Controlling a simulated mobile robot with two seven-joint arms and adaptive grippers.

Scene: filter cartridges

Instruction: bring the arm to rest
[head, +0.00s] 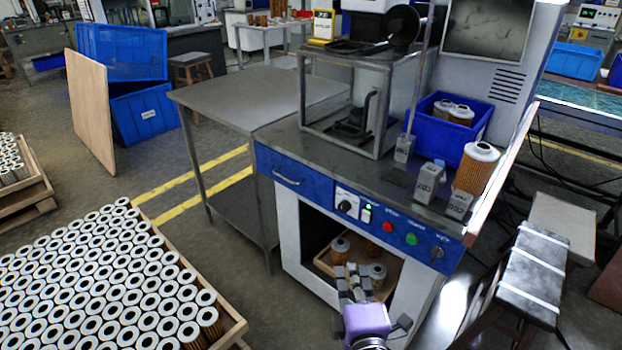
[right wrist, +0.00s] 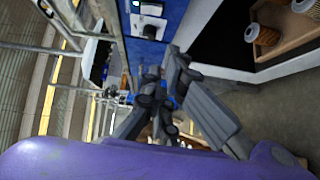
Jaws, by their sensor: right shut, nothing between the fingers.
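My right gripper (head: 353,276) shows at the bottom middle of the head view, in front of the machine's open lower compartment. Its purple body is below and its dark fingers point up and away. The fingers are shut with nothing between them. In the right wrist view the gripper (right wrist: 160,85) points along the machine's blue front panel, clear of it as far as I can tell. My left gripper is not in either view.
The machine bench (head: 340,155) carries a blue bin (head: 480,133) and a filter cartridge (head: 476,170) at its right end. More cartridges (head: 376,270) are in the lower compartment. A crate of many cartridges (head: 238,330) stands at lower left. Open floor (head: 170,190) lies behind it.

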